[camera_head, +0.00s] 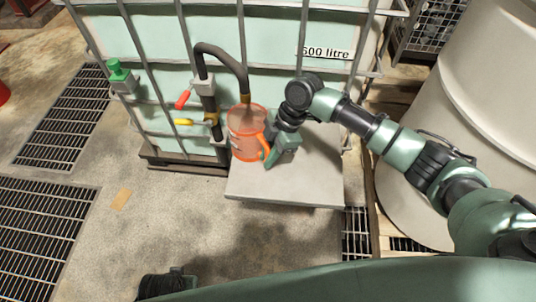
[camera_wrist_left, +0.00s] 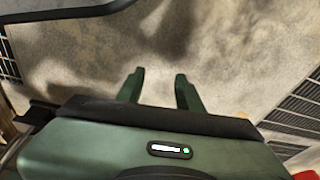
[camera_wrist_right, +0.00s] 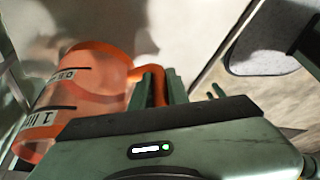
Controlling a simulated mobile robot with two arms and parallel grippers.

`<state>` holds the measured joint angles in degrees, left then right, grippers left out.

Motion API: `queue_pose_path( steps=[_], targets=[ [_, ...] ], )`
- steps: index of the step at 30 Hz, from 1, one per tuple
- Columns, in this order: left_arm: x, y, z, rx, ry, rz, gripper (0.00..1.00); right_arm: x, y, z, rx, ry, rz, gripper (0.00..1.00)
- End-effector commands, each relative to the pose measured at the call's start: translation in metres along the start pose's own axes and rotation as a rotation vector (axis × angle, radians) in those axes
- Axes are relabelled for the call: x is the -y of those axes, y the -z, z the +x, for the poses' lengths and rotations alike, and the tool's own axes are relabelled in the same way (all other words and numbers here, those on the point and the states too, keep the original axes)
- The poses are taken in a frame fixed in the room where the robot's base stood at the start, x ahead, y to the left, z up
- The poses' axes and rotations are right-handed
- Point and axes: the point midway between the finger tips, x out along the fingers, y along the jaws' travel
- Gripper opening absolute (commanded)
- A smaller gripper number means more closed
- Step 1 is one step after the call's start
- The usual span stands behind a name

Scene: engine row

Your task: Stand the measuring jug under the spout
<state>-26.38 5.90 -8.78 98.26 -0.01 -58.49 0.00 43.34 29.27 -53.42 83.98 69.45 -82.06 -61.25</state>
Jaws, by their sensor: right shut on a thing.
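The clear orange measuring jug (camera_head: 246,140) stands upright, on or just above a pale grey slab (camera_head: 310,180). The spout (camera_head: 245,97), a dark curved pipe with a brass end, comes down at the jug's rim; the brass end appears over its opening. My right gripper (camera_head: 268,156) is shut on the jug's handle, from the right. In the right wrist view the fingers (camera_wrist_right: 160,88) close around the orange handle, and the jug (camera_wrist_right: 85,85) shows its scale marks. Whether its base touches the slab is hard to tell. My left gripper (camera_wrist_left: 160,85) is open and empty above bare floor.
A caged tank (camera_head: 275,55) marked 600 litre stands behind, with a red-handled valve (camera_head: 183,99) and a yellow-handled valve (camera_head: 184,122) left of the jug. A big pale drum (camera_head: 470,110) stands at right. Floor grates (camera_head: 40,235) lie left. The slab's front is clear.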

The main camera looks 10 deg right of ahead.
Motion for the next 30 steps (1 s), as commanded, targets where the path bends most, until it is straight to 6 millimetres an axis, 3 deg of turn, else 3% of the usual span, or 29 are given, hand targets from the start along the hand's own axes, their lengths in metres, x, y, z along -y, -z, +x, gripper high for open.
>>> queue_pose_path(
  steps=[10, 11, 12, 14, 24, 30],
  targets=[
    [-0.001, 0.0, -0.006, 0.004, -0.001, -0.001, 0.36, 0.0, -0.002, 0.005, -0.001, -0.001, 0.0, 0.0],
    [-0.001, 0.0, -0.007, 0.002, -0.001, -0.001, 0.36, 0.0, -0.002, 0.005, 0.0, -0.001, 0.0, 0.19],
    [-0.001, 0.001, -0.008, 0.0, -0.001, -0.001, 0.36, 0.0, -0.002, 0.005, 0.0, -0.001, 0.0, 0.3],
    [-0.001, 0.001, -0.009, -0.001, -0.001, -0.001, 0.36, 0.0, -0.002, 0.005, 0.0, -0.001, 0.0, 0.41],
    [0.0, -0.001, -0.008, 0.002, 0.0, -0.001, 0.36, 0.0, -0.002, 0.003, 0.0, 0.0, 0.0, 0.41],
    [0.001, -0.007, 0.007, 0.009, 0.001, 0.001, 0.36, -0.001, -0.002, -0.026, 0.001, -0.003, 0.001, 0.41]
  ],
)
